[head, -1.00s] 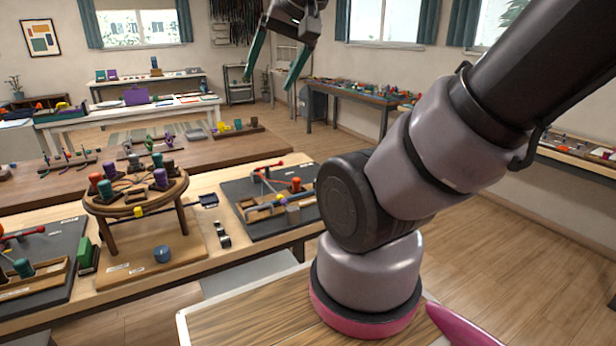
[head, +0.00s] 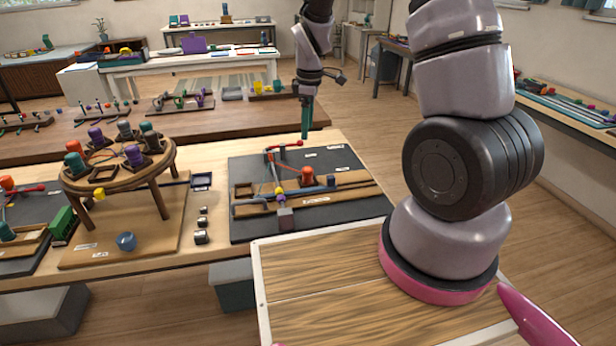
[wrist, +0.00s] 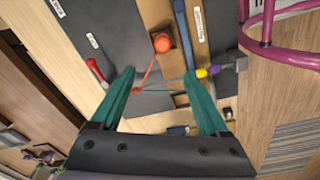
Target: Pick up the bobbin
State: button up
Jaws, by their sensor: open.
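An orange-red bobbin (head: 307,176) stands on the wooden tray (head: 340,181) on the dark mat at the bench's right. In the wrist view the bobbin (wrist: 162,43) lies just beyond my fingertips, between their lines, with an orange cord running from it towards the left finger. My gripper (wrist: 160,75) is open and empty, its two teal fingers apart. In the head view my gripper (head: 306,118) hangs pointing down over the far side of the mat, above and beyond the bobbin. There its fingers overlap. Other bobbins, such as a purple one (head: 96,137), sit on the round wooden stand (head: 118,170).
A blue rod and a red-ended rod (head: 286,145) lie on the mat (head: 240,165) near the bobbin. A pink curved frame (wrist: 262,30) shows at the wrist view's upper right.

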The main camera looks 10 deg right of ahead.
jog(key=n, duration=0.2)
send_over(307, 169)
notch_tip(307, 169, down, 9)
jog(key=shift+w+a+f, duration=0.1)
jog(key=shift+a, duration=0.05)
jog(key=shift+d+f, duration=0.15)
jog(key=shift+f, duration=1.45)
jog(key=shift+d+f, duration=0.1)
jog(key=shift+f, duration=1.45)
grip_shut()
